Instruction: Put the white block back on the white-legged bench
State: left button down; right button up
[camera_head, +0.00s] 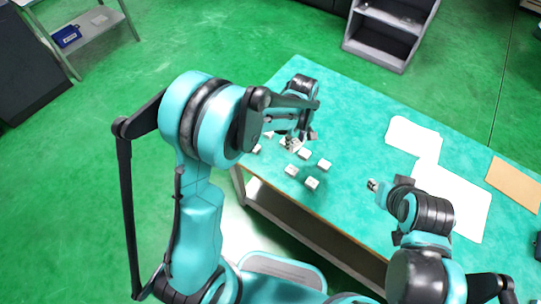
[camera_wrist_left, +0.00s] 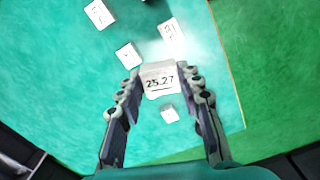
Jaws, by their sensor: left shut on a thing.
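In the left wrist view, a white block marked 25.27 (camera_wrist_left: 159,83) sits between the fingertips of my left gripper (camera_wrist_left: 160,92), which is shut on it. In the head view, my left gripper (camera_head: 294,138) is over the left part of the green-topped bench (camera_head: 345,115), among several small white blocks; the arm partly hides them. A pale leg (camera_head: 238,188) shows at the bench's left corner. I cannot tell how far the held block is above the top. My right gripper (camera_head: 374,185) is over the bench's front side; its finger state is unclear.
Loose white blocks (camera_head: 312,183) lie close around the left gripper. White sheets (camera_head: 455,200) and a tan board (camera_head: 514,184) lie on the right of the bench. A grey shelf unit (camera_head: 390,35) stands behind. A blue box (camera_head: 66,36) is on a side table at far left.

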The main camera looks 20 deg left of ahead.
pick_arm(q)
jog(key=d+n, duration=0.3)
jog(key=b, duration=0.2)
send_over(273, 161)
notch_tip(273, 161, down, 8)
jog(key=shift+r, duration=0.1)
jog(key=shift+a+f+b, duration=0.1)
jog(key=shift+f+b, duration=0.5)
jog(key=shift+f, duration=1.45)
jog(key=shift+f, duration=0.2)
jog(key=c, duration=1)
grip_release()
jog(key=shift+r, duration=0.1)
